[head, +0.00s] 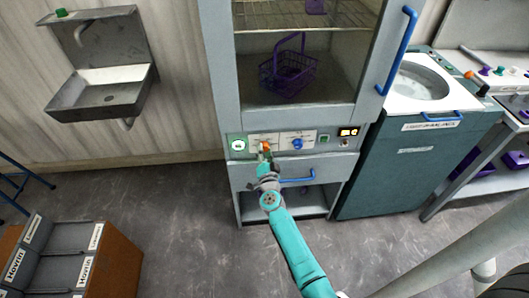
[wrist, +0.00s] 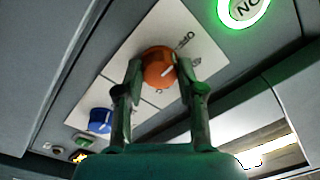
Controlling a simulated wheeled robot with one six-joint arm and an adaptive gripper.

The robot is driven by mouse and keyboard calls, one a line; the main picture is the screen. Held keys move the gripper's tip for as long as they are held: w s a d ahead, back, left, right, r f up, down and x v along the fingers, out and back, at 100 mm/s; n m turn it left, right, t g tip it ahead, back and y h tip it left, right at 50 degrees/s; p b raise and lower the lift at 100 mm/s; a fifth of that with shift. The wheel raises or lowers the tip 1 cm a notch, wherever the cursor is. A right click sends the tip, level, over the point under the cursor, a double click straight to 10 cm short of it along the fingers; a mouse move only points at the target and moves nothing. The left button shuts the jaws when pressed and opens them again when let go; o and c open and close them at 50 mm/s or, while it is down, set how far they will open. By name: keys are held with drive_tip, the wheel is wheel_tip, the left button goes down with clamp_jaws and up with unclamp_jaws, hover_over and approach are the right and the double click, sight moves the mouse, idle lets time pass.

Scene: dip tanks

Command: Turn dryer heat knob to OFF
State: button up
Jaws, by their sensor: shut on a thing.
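The dryer (head: 213,55) is a tall grey cabinet with a control panel below its glass door. The orange heat knob (head: 265,146) sits on a white plate at the panel's left part. In the wrist view the orange knob (wrist: 157,62) is between the two fingers of my gripper (wrist: 159,72), which are shut on its sides. A short white mark shows on the knob's face. Printed "OFF" lettering is on the plate, above and right of the knob in that view. My gripper (head: 264,154) partly covers the knob in the head view.
A blue knob (head: 297,144) is right of the orange one. A lit green "ON" button (head: 239,145) is to its left. A lit display (head: 348,132) and a blue drawer handle (head: 298,178) are close by. A teal tank unit (head: 400,180) stands at the right.

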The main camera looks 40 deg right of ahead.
drive_tip(key=shift+f, duration=0.1)
drive_tip(key=o, duration=1.1)
drive_tip(key=shift+o, duration=0.2)
drive_tip(key=shift+a, duration=0.1)
drive_tip(key=v, duration=1.2)
